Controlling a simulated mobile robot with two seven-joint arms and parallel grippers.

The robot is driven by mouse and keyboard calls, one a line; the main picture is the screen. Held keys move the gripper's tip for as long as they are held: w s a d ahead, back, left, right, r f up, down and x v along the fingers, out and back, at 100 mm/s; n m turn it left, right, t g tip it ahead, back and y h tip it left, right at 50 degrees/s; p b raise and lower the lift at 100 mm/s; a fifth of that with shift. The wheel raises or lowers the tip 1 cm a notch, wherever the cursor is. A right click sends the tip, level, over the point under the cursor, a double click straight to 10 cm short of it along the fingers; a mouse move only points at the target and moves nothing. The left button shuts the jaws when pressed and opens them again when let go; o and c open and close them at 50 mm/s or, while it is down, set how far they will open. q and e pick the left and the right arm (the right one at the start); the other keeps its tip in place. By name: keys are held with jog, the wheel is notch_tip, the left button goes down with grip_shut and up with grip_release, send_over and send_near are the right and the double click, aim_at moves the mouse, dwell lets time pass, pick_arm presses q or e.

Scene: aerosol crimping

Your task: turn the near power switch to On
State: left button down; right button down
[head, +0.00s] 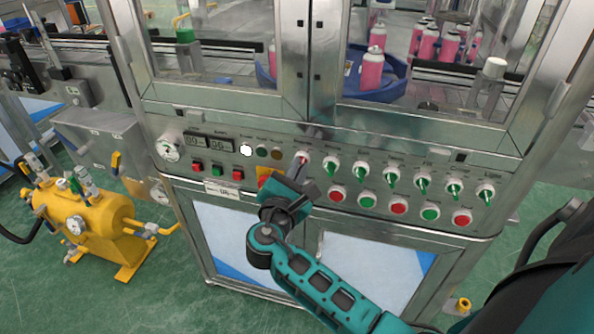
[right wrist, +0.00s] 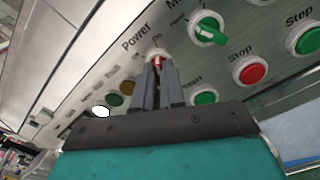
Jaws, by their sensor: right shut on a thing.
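The power switch (head: 302,157) is a small red-handled knob on the steel control panel (head: 240,192), left of a row of green-handled switches. My right gripper (head: 298,165) reaches up to it from below and covers part of it. In the right wrist view the red power switch (right wrist: 158,58) shows between the tips of the gripper (right wrist: 157,68), under the label "Power". The fingers are shut on its handle. The exact angle of the handle is hard to tell. My left gripper is not in view.
Green switches (head: 362,168) and red and green push buttons (head: 398,208) sit close to the right. A white lamp (head: 246,150) and gauge (head: 169,150) are to the left. A yellow tank (head: 90,225) stands on the floor at left. Pink cans (head: 372,70) are behind the glass.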

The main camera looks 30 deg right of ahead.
jog(key=shift+r, duration=0.1)
jog(key=c, duration=1.2)
grip_release()
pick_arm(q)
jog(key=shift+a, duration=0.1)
